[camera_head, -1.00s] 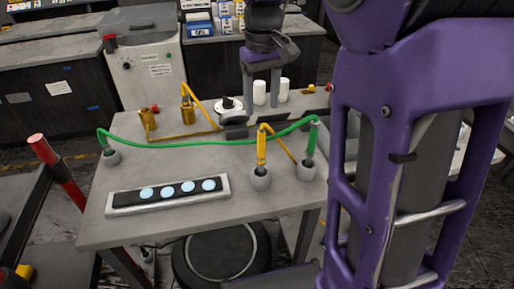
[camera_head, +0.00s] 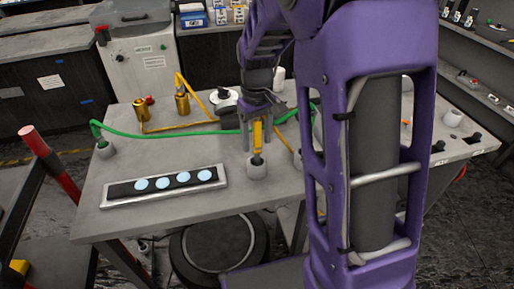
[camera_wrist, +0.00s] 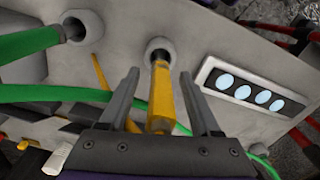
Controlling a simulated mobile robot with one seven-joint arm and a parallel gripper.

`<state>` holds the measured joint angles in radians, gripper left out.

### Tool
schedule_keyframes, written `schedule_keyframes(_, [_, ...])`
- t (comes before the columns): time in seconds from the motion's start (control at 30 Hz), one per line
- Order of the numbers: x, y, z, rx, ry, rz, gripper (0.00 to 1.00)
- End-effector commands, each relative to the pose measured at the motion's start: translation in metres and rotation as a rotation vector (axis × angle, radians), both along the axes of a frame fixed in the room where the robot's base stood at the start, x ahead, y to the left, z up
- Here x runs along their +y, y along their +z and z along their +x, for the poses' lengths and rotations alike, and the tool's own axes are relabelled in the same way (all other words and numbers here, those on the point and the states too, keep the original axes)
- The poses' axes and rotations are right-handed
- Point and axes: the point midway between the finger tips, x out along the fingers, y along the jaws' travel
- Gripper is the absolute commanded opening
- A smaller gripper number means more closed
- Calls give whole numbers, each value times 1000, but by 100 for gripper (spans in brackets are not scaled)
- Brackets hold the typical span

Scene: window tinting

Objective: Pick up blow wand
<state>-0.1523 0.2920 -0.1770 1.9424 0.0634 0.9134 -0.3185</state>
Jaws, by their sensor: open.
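A yellow wand (camera_head: 257,134) stands in a grey cup holder (camera_head: 257,170) at the front of the grey table. In the wrist view, the yellow wand (camera_wrist: 162,98) lies between the two fingers of my gripper (camera_wrist: 159,76), with a gap to each finger. My gripper (camera_head: 258,142) is open, pointing down around the wand. A green wand (camera_wrist: 30,42) with a green hose stands in a second grey cup (camera_wrist: 88,24); in the head view my arm hides most of it. I cannot tell from the pictures which wand is the blow wand.
A tray (camera_head: 108,201) with several light-blue discs lies left of the yellow wand. The green hose (camera_head: 180,136) crosses the table behind it. Brass fittings (camera_head: 182,103) with a yellow hose stand at the back. A red post (camera_head: 48,152) rises at the left.

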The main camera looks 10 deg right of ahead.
Motion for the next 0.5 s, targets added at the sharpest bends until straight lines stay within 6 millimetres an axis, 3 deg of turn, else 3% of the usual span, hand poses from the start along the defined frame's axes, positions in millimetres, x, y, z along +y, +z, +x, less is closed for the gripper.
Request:
schedule_keyframes(0.23, [0, -2, 0, -2, 0, 1, 64])
schedule_keyframes(0.5, [0, -2, 0, -1, 0, 0, 15])
